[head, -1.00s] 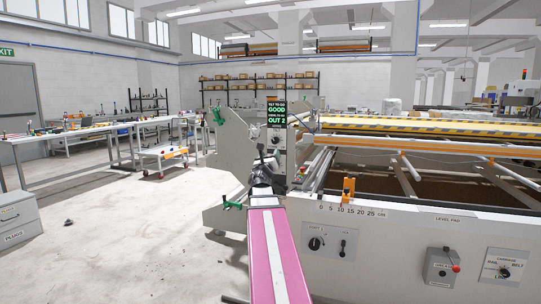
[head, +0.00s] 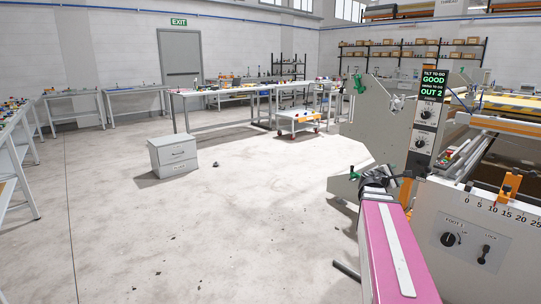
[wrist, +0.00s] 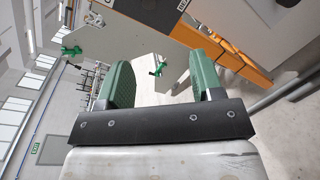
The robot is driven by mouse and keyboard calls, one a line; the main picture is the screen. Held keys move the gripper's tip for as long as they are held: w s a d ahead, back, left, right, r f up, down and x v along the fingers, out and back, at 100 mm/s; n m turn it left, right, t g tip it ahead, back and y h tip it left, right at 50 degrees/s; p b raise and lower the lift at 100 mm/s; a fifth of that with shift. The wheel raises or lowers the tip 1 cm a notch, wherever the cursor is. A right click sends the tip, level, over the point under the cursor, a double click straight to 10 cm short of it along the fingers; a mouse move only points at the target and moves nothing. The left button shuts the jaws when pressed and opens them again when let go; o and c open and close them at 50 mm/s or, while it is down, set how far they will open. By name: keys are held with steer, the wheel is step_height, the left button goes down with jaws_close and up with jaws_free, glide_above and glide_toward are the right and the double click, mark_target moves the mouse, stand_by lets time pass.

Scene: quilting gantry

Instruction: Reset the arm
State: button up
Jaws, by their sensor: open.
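My gripper (wrist: 160,77) is open in the wrist view. Its two green fingers stand apart with nothing between them but the view beyond. Beyond it is the pale end plate (wrist: 135,42) of the quilting gantry, with green clamp handles (wrist: 158,69). I cannot tell the exact distance to it. In the head view the end plate (head: 374,122) stands at the right. My arm reaches out toward the gantry there. The fingers cannot be made out in that view.
A control post (head: 424,115) reads "GOOD" and "OUT 2". The gantry's front panel (head: 470,215) has a knob and lever, with an orange pointer (head: 508,187) above. A grey drawer cabinet (head: 173,157) stands on open floor. A wheeled cart (head: 297,121) and workbenches stand behind.

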steer(key=s+a+f+m+g+y, duration=0.35)
steer(key=a+f+m, duration=0.35)
steer(key=f, duration=0.6)
steer(key=s+a+f+m+g+y, duration=0.2)
steer(key=s+a+f+m+y, duration=0.2)
steer(key=a+f, duration=0.4)
steer(key=s+a+f+m+g+y, duration=0.3)
steer(key=s+a+f+y, duration=0.3)
steer(key=a, duration=1)
step_height(320, 180, down, 3)
steer(key=shift+s+f+m+g, duration=0.15)
steer(key=shift+s+m+g, duration=0.3)
steer(key=shift+s, duration=0.6)
